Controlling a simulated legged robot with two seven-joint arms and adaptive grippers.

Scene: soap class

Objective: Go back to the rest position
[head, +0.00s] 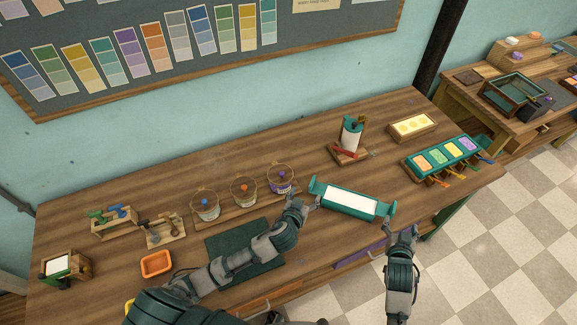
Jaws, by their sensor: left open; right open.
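My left gripper (307,203) reaches in from the left across the table and is open beside the left end of a long teal tray with a white inside (349,202). My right gripper (388,226) comes up from below and is open at the right end of the same tray. The tray lies on the wooden table at a slight tilt in the picture. Whether either gripper touches the tray's handles is too small to tell.
The wooden table (120,190) carries several glass jars on a board (244,191), a dark green mat (236,242), an orange dish (156,264), a teal holder with colored blocks (444,156) and a teal-and-white bottle (351,133). Bare table shows behind the jars.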

